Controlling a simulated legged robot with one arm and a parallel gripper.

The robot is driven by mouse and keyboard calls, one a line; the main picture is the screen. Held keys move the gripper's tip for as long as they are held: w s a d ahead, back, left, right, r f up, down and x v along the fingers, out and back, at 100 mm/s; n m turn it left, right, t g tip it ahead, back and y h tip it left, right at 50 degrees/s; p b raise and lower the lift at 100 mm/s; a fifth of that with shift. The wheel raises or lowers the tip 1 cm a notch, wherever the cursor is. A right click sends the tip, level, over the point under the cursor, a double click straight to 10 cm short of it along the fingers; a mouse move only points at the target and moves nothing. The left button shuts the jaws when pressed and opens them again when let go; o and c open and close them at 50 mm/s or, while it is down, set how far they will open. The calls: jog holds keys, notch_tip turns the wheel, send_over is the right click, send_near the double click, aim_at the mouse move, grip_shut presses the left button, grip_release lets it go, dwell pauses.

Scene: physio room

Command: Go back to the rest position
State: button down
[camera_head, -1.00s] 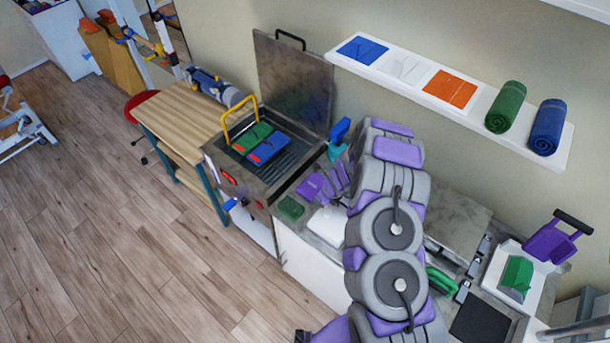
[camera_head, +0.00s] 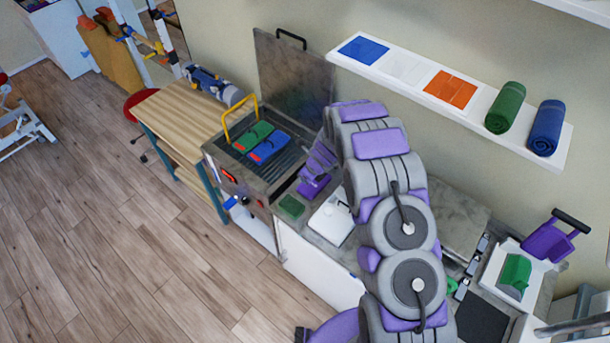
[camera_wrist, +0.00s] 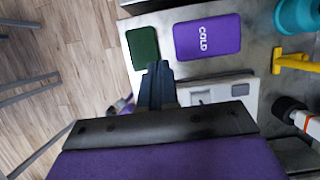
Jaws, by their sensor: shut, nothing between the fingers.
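My gripper (camera_wrist: 156,82) is shut and empty in the wrist view. Its fingertips are close to the lower edge of a dark green pad (camera_wrist: 143,47) in the picture. A purple pack marked COLD (camera_wrist: 207,37) lies to the right of that pad. In the head view my purple and grey arm rises over the counter, and my fingertips cannot be made out there. The green pad (camera_head: 291,206) and the purple pack (camera_head: 314,187) lie on the counter, left of my arm.
An open steel heater (camera_head: 270,165) holds green and blue packs, left of my arm. A white device (camera_head: 331,221) lies close to the arm. A wall shelf (camera_head: 480,94) carries towels. A yellow-handled thing (camera_wrist: 292,62) is at the wrist view's right.

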jog(key=s+d+r+n+g+b, duration=0.1)
jog(key=s+d+r+n+b, duration=0.3)
jog(key=s+r+n+b, duration=0.3)
jog(key=s+d+r+n+g+b, duration=0.1)
jog(key=s+d+r+n+b, duration=0.3)
jog(key=s+r+n+b, duration=0.45)
jog(key=s+d+f+n+h+b, duration=0.1)
jog(key=s+d+n+b, duration=0.2)
jog(key=s, duration=0.7)
jog(key=s+d+f+n+g+h+b, duration=0.1)
jog(key=s+d+n+b, duration=0.2)
jog(key=s, duration=0.7)
jog(key=s+d+f+n+g+h+b, duration=0.1)
jog(key=s+d+n+b, duration=0.1)
jog(key=s, duration=0.8)
jog(key=shift+d+f+n+b, duration=0.25)
jog(key=shift+d+n+b, duration=0.15)
jog(key=shift+d+n, duration=0.5)
jog(key=shift+w+d, duration=0.1)
jog(key=shift+w, duration=0.05)
